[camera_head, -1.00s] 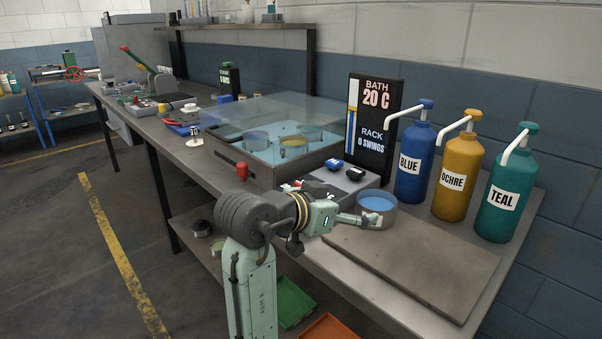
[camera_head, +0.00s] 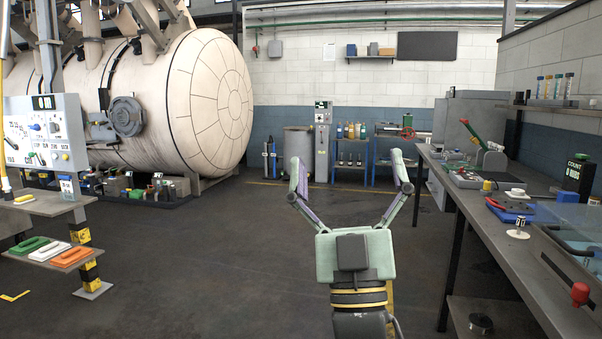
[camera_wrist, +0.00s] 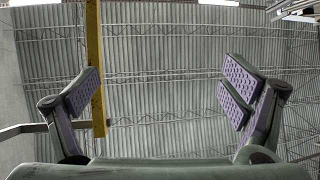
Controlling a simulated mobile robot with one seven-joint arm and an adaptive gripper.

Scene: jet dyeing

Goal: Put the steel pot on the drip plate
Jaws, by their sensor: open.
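My gripper (camera_head: 350,178) is raised in front of the camera, pointing up, with its two fingers spread wide. Nothing is between the fingers. The wrist view shows the same open, empty fingers (camera_wrist: 162,85) against the corrugated ceiling. I cannot make out the steel pot or the drip plate for certain in the current views. The part of the bench where a pot with blue liquid stood is outside the picture. A small dark round vessel (camera_head: 481,323) sits on the lower shelf at the right; I cannot tell what it is.
The long workbench (camera_head: 462,212) runs along the right, with a bath's edge and a red knob (camera_head: 580,293). A large cream tank (camera_head: 205,100) stands at the back left. A low stand with coloured handled pieces (camera_head: 71,257) is at the left. The middle floor is clear.

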